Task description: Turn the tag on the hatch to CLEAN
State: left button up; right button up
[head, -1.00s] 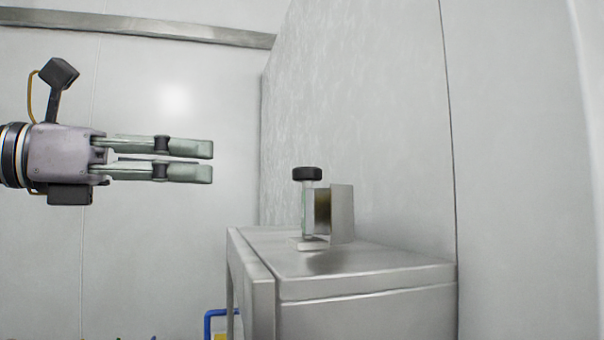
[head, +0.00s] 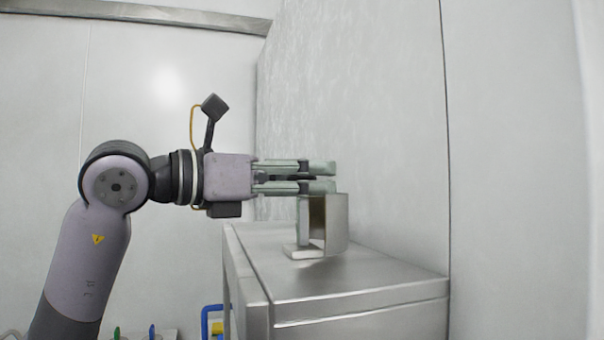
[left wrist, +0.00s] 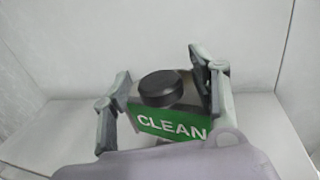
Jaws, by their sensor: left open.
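The tag stands on top of a steel cabinet (head: 345,283). My left gripper (head: 323,177) is level at the top of the post. Its fingers are open, one on each side of the knob, which they mostly hide in the head view. I cannot tell whether they touch it. My right gripper is not in view.
A pale wall (head: 375,130) rises right behind the tag. The cabinet top is otherwise clear. Low at the left of the cabinet are a blue frame (head: 206,322) and several small coloured items, partly cut off by the picture's lower edge.

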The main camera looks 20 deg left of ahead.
pick_arm(q)
jog(key=shift+c, duration=0.3)
jog(key=c, duration=1.1)
jog(key=shift+s+f+n+t+y+b, duration=0.1)
jog(key=shift+n+t+y+b, duration=0.35)
jog(key=shift+n+t+y, duration=0.85)
jog(key=shift+n+y, duration=0.2)
jog(key=shift+y, duration=0.4)
jog(key=o, duration=1.2)
jog(key=shift+c, duration=0.2)
